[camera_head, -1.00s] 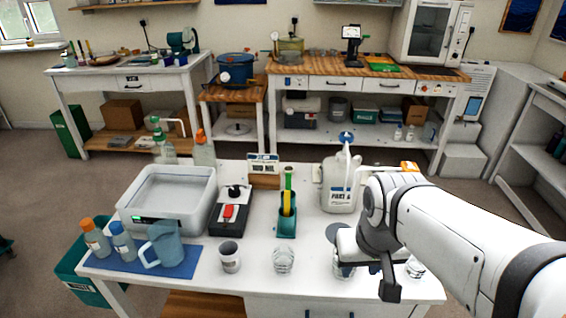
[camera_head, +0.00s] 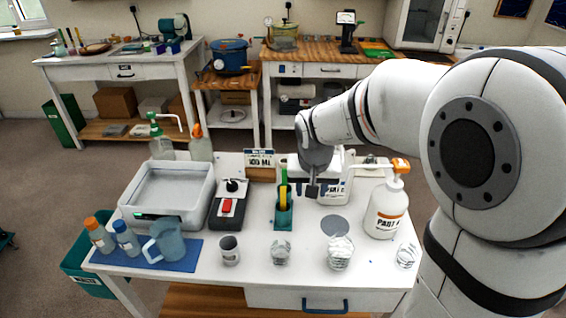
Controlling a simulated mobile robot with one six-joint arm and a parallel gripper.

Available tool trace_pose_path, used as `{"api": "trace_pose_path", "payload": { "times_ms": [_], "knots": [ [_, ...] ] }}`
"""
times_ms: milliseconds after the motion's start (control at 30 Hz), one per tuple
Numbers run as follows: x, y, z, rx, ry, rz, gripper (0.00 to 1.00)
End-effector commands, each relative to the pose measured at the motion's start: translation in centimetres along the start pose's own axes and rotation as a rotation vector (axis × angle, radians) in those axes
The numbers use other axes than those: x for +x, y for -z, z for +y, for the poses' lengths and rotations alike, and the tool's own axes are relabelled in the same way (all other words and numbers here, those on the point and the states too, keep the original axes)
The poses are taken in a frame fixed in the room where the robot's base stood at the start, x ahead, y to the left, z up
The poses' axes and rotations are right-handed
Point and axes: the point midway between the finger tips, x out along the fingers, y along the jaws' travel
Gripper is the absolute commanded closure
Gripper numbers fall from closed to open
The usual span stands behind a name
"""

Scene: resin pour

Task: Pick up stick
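A teal holder (camera_head: 284,216) stands upright near the middle of the white table. A green stick (camera_head: 284,176) and a shorter yellow stick (camera_head: 283,197) stand in it with their tops showing; their lower ends are hidden inside. My gripper (camera_head: 312,191) points down just right of the holder and looks apart from the sticks. I see only one dark finger shape, so its opening does not show.
A black device with a red switch (camera_head: 228,208) stands left of the holder, beside a white tub (camera_head: 165,195). A white jug (camera_head: 335,188) is partly behind my arm. A pump bottle (camera_head: 386,212) stands right. Several cups line the front, including a grey cup (camera_head: 229,251).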

Motion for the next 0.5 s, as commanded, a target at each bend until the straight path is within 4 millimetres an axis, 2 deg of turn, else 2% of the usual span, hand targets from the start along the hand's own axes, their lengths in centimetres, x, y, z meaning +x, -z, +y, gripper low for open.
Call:
{"api": "trace_pose_path", "payload": {
  "times_ms": [33, 200, 333, 500],
  "knots": [
    [0.5, 1.4, -1.8, -0.006, 0.0, -0.002, 0.59],
    [2.8, 4.2, -5.7, -0.001, 0.006, 0.011, 0.59],
    [3.9, 5.0, -7.2, 0.002, 0.01, 0.017, 0.59],
    [5.6, 5.2, -7.6, 0.004, 0.01, 0.017, 0.59]
  ]
}}
